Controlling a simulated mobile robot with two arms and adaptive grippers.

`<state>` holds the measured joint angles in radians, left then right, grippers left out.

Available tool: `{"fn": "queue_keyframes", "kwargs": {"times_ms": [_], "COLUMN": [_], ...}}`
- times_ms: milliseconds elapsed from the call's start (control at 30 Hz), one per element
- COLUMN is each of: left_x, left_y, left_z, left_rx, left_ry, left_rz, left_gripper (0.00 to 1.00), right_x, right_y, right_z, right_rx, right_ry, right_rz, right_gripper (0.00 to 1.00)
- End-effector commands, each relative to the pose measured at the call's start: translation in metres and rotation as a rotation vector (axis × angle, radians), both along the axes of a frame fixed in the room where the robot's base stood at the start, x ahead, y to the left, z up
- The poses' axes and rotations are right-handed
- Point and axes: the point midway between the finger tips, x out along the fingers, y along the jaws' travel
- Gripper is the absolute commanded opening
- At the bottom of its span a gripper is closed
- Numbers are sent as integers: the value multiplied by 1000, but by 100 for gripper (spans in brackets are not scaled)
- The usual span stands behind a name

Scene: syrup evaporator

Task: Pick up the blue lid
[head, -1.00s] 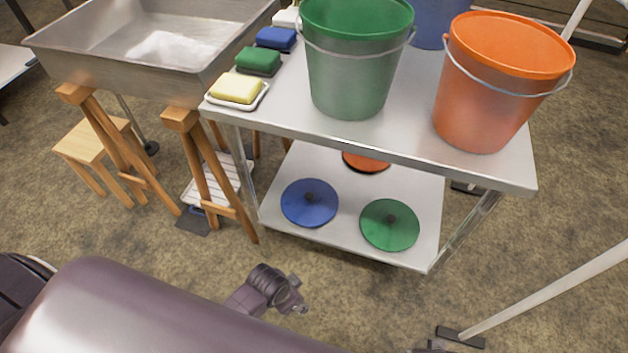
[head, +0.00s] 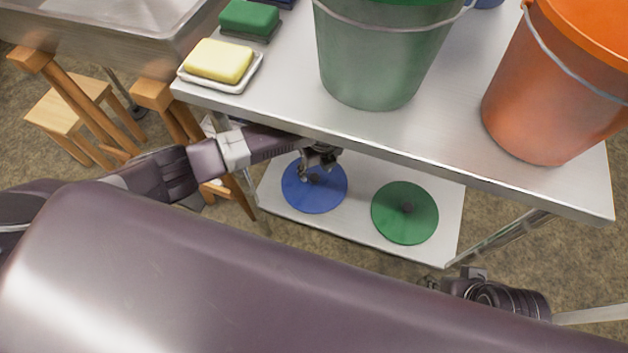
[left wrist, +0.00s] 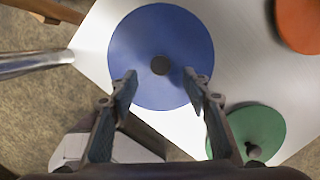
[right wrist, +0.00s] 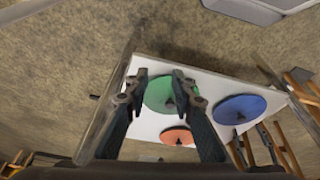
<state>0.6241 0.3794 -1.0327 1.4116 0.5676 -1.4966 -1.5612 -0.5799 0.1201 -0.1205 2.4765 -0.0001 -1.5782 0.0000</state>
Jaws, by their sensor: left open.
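The blue lid (head: 318,198) lies flat on the lower shelf of the metal table, a round disc with a dark knob in its middle. In the left wrist view the lid (left wrist: 128,45) fills the space ahead, its knob (left wrist: 160,65) lying between the fingertips in the picture. My left gripper (head: 314,168) reaches under the tabletop over the lid; it is open and empty (left wrist: 161,86). Contact with the knob cannot be told. My right gripper (head: 436,282) is low in front of the shelf; in the right wrist view (right wrist: 160,78) it is open and empty.
A green lid (head: 404,213) lies right of the blue one on the shelf (head: 359,215), and an orange lid (left wrist: 299,22) lies beyond. The tabletop (head: 285,94) overhangs, carrying a green bucket (head: 372,55) and an orange bucket (head: 545,95). Wooden legs (head: 165,105) stand at left.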

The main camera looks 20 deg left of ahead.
Motion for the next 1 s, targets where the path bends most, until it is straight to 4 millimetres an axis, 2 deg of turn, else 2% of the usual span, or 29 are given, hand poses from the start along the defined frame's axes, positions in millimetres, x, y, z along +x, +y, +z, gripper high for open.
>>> {"fn": "queue_keyframes", "kwargs": {"times_ms": [167, 233, 267, 400, 533, 867, 1000], "left_x": [3, 5, 5, 6, 7, 7, 7], "left_y": [3, 5, 5, 6, 7, 7, 7], "left_z": [-27, -42, -38, -47, -52, -54, -54], "left_rx": [-1, -2, -3, -2, -2, -2, -2], "left_ry": [1, 1, -1, -2, -2, -2, -2], "left_rz": [1, 2, 2, 2, 1, 1, 2], "left_gripper": [44, 44, 44, 44, 44, 44, 29], "right_x": [0, 13, 20, 45, 60, 66, 66], "right_y": [0, 3, 5, 13, 17, 19, 19], "right_z": [-14, -18, -12, -3, 3, 7, 6], "right_rx": [0, 10, 15, 36, 49, 55, 55], "right_ry": [-2, -49, -76, -179, -243, -268, -267], "right_rz": [0, 4, 6, 14, 19, 22, 22], "right_gripper": [23, 23, 23, 23, 23, 23, 23]}}
